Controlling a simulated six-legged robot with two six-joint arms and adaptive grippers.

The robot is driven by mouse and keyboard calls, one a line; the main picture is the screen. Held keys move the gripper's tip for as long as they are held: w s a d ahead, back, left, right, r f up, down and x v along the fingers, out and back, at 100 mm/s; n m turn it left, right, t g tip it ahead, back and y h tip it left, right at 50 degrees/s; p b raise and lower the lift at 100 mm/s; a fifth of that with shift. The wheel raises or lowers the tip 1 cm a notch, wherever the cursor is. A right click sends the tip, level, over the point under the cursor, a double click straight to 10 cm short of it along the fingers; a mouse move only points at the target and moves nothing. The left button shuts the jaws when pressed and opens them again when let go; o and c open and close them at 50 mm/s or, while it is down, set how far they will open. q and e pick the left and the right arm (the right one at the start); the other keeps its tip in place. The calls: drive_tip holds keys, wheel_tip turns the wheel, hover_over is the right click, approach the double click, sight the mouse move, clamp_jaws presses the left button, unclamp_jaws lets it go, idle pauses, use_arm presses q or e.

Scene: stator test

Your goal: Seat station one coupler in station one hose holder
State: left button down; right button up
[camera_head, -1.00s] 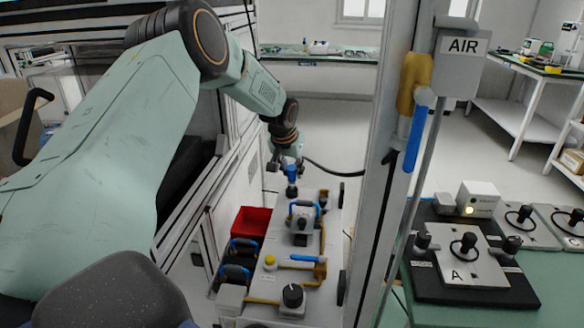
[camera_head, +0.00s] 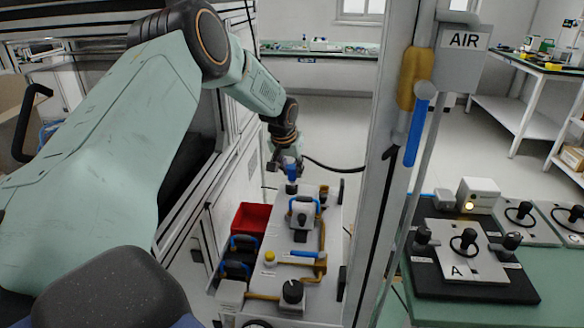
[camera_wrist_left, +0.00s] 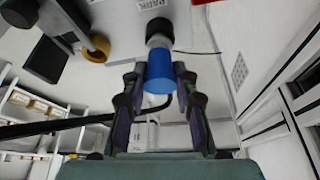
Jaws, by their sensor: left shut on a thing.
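The blue coupler (camera_head: 291,172) stands at the far end of the white cart in the head view. In the left wrist view the blue coupler (camera_wrist_left: 159,73) lies between the two fingers, with a grey neck and a black round end beyond it. My left gripper (camera_head: 285,168) is shut on it from above; its fingers (camera_wrist_left: 160,95) flank the blue body. A dark post (camera_head: 291,188) shows just below the coupler; I cannot tell whether it is the hose holder or part of the coupler. The coupler's lower end is partly unclear. My right gripper is out of view.
The white cart top (camera_head: 269,292) carries a blue-handled block (camera_head: 302,213), a yellow pipe with a blue lever (camera_head: 307,254) and a black knob (camera_head: 292,291). A red bin (camera_head: 251,219) hangs at its left. A grey post (camera_head: 385,180) stands right of it. A black hose (camera_head: 335,169) runs behind.

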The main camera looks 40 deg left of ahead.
use_arm(q)
drive_tip(key=shift+f, duration=0.3)
drive_tip(key=c, duration=1)
unclamp_jaws()
drive_tip(key=shift+o, duration=0.2)
drive_tip(key=shift+r, duration=0.15)
drive_tip(key=v, duration=1.1)
drive_tip(key=shift+r, duration=0.4)
drive_tip(key=shift+s+d, duration=0.1)
drive_tip(key=shift+f, duration=0.1)
